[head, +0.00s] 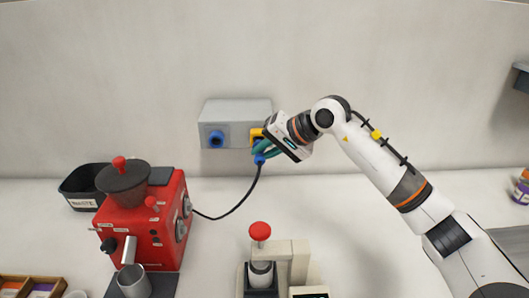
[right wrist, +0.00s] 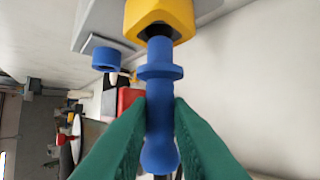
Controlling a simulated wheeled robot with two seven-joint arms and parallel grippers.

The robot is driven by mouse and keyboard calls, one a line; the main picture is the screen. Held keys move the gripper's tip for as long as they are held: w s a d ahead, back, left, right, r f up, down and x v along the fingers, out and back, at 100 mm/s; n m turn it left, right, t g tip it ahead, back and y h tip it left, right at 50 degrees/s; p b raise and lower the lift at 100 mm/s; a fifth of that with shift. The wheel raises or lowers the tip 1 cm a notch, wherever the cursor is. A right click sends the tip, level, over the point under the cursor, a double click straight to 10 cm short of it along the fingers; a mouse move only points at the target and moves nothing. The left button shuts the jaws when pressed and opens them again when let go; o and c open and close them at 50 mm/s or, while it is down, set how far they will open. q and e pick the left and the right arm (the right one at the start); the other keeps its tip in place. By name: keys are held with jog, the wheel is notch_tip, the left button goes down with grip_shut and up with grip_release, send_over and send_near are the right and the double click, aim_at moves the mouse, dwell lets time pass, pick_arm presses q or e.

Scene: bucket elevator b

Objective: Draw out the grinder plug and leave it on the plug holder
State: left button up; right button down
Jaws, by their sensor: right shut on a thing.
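The blue grinder plug (right wrist: 160,100) is between the green fingers of my right gripper (right wrist: 160,125), which is shut on it. Its black front part meets the mouth of the yellow socket (right wrist: 158,18); how deep it sits is hidden. In the head view my right gripper (head: 262,150) is at the right end of the grey wall box (head: 236,107), partly covering the yellow socket (head: 256,134). A blue ring (head: 215,139), possibly the plug holder, is on the box's left; it also shows in the right wrist view (right wrist: 105,59). My left gripper is out of view.
A black cord (head: 238,205) runs from the plug to the red grinder (head: 150,225) at left. A black bin (head: 80,190) and metal cup (head: 133,282) stand near it. A cream press with a red knob (head: 260,232) stands in front.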

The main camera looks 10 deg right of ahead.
jog(key=shift+w+d+r, duration=0.1)
jog(key=shift+w+d, duration=0.05)
jog(key=shift+w, duration=0.55)
jog(key=shift+w+d, duration=0.15)
jog(key=shift+w, duration=0.5)
jog(key=c, duration=1.3)
grip_release()
jog(key=shift+w, duration=0.15)
jog(key=shift+o, duration=0.2)
jog(key=b+v, duration=0.3)
jog(key=v, duration=0.9)
